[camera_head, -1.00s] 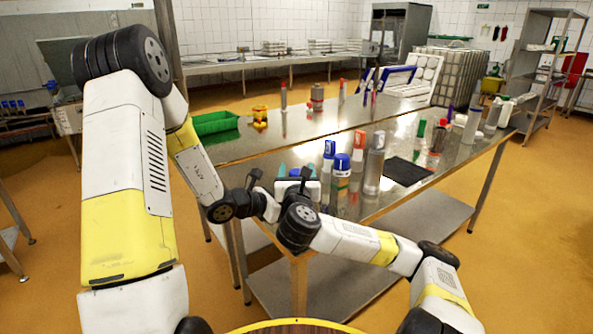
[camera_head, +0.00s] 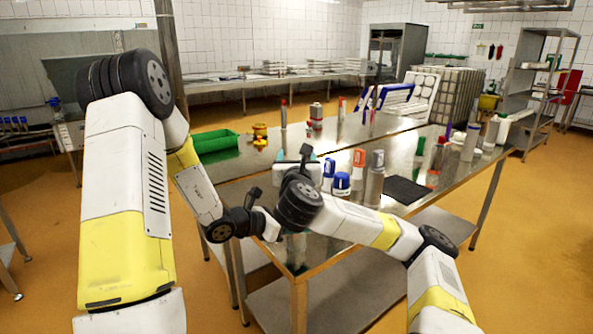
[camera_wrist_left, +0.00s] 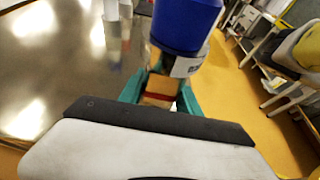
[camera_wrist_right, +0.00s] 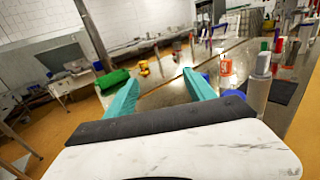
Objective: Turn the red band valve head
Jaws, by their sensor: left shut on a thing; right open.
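In the left wrist view, my left gripper (camera_wrist_left: 160,92) has its teal fingers closed on a tan block-like piece with a red band (camera_wrist_left: 157,97). A blue cylinder (camera_wrist_left: 186,24) with a pale label shows just beyond it; I cannot tell whether they are joined. In the head view, my left gripper's white body (camera_head: 265,224) is at the near table edge, its fingertips hidden behind my right wrist. My right gripper (camera_wrist_right: 163,88) is open, with nothing between its teal fingers. In the head view it (camera_head: 304,158) is above the table, left of the blue-capped bottles.
The steel table (camera_head: 235,172) holds a blue-capped bottle (camera_head: 342,182), an orange-topped container (camera_head: 358,160), a grey cylinder (camera_head: 375,180) and a black mat (camera_head: 406,190). A green crate (camera_head: 214,143) and a yellow item (camera_head: 260,134) stand farther back. Bare tabletop lies at the left.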

